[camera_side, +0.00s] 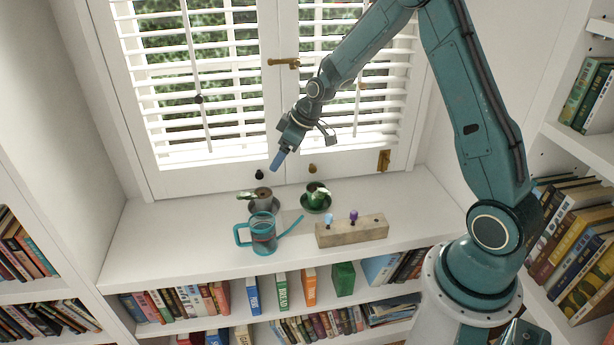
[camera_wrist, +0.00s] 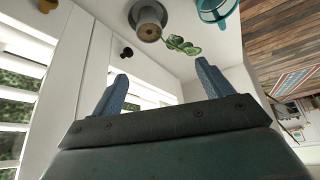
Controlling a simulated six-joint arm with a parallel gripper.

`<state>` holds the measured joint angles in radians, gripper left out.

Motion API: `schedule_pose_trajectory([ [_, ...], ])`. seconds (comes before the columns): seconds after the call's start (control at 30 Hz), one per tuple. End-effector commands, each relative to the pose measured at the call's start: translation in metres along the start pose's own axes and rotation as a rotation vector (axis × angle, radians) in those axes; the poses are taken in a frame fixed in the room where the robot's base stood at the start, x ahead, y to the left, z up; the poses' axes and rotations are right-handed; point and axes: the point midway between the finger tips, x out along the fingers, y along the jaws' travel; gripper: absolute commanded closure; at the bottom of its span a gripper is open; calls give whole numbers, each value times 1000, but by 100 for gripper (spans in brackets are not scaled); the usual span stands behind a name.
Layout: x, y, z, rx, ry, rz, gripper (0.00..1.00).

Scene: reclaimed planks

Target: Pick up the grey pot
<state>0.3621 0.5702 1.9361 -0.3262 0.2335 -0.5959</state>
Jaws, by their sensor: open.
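The grey pot (camera_side: 262,203) stands upright on a dark saucer on the white sill, with soil and a green leaf leaning out of it. In the wrist view the grey pot (camera_wrist: 149,15) is at the top, beyond the fingertips, with its leaf hanging to the lower right. My gripper (camera_side: 277,160) is above the pot and slightly to its right, apart from it. In the wrist view my gripper (camera_wrist: 162,72) has its two blue fingers spread, with nothing between them.
A green pot (camera_side: 316,195) on a saucer stands to the right. A teal watering can (camera_side: 262,236) is in front of the grey pot. A wooden block (camera_side: 352,232) with coloured pegs lies to the right. The window shutters (camera_side: 195,90) rise behind. The sill's left is clear.

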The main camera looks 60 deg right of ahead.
Motion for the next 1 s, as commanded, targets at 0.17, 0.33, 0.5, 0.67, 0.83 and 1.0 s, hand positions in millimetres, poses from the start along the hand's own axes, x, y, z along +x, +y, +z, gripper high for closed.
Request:
schedule_pose_trajectory([
  [0.17, 37, 17, 13, -6, 13, -14, 21],
  [0.33, 54, 24, 20, -11, 22, -19, 21],
  [0.5, 58, 26, 21, -13, 25, -20, 21],
  [0.67, 60, 26, 21, -13, 24, -21, 21],
  [0.83, 71, 25, 21, -13, 23, -22, 21],
  [1.0, 90, 24, 21, -13, 22, -22, 21],
])
